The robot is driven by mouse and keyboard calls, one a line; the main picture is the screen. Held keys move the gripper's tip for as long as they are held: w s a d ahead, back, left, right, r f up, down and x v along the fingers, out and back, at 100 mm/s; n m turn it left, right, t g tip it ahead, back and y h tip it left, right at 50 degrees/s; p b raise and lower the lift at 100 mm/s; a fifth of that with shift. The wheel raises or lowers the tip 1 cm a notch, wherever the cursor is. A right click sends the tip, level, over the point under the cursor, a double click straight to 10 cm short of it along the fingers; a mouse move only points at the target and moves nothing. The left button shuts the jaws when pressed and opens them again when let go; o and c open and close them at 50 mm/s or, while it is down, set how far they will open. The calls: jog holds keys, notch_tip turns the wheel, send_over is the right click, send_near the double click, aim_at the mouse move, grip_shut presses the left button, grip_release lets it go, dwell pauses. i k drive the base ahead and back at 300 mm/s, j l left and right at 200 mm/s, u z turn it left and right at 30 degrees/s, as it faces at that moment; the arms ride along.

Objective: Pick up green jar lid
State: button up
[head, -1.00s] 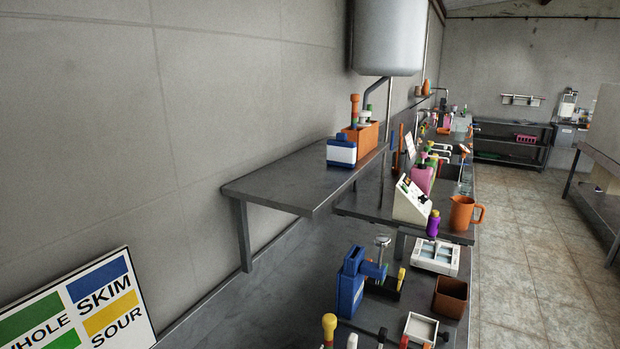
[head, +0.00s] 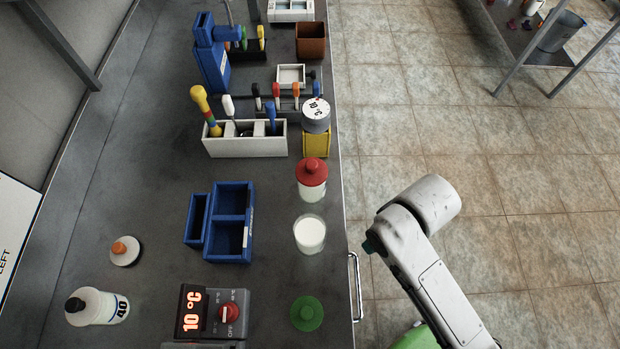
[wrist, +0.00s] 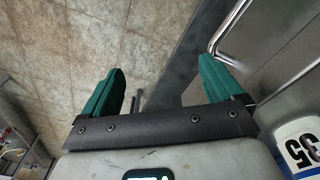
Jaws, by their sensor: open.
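The green jar lid (head: 307,313) lies on the dark metal counter near its right edge, low in the head view. It is round with a raised knob and nothing touches it. My gripper (wrist: 160,85) shows in the wrist view with its two green fingers apart and nothing between them. The wrist view looks past the fingers at floor tiles and the counter's side; the lid is not visible there. In the head view my arm is right of the counter, over the floor, and the fingers cannot be made out.
Left of the lid is a control box (head: 212,312) reading 10 °C. Above it stand a glass of milk (head: 309,234) and a red-lidded jar (head: 311,178). A blue divided tray (head: 232,222) and a white bottle (head: 97,306) are further left. A metal rail (head: 355,287) runs along the counter's edge.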

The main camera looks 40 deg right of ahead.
aim_at(306, 313)
jog(key=k+j+u, duration=0.15)
jog(key=k, duration=0.3)
jog(key=k+j+u, duration=0.15)
jog(key=k, duration=0.35)
